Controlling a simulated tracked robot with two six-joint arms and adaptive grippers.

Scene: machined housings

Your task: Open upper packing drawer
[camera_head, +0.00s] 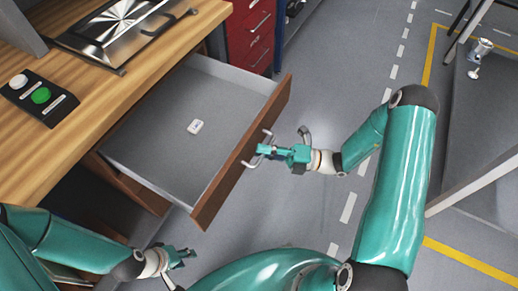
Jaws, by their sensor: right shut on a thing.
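The upper packing drawer (226,101) is pulled well out of the wooden workbench. It has grey inner walls, a brown front and a metal handle (266,137). A small white item (195,127) lies on its floor. My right gripper (265,150) is at the front of the drawer, shut on the handle. My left gripper (183,258) is low at the bottom left, in front of the bench and apart from the drawer. Its fingers are too small to tell open from shut.
The bench top (150,65) carries a button box (38,97) with a white and a green button, and a metal plate fixture (118,27). A red drawer cabinet (250,33) stands behind the drawer. Grey floor with dashed white lines is free on the right, near a grey table (482,120).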

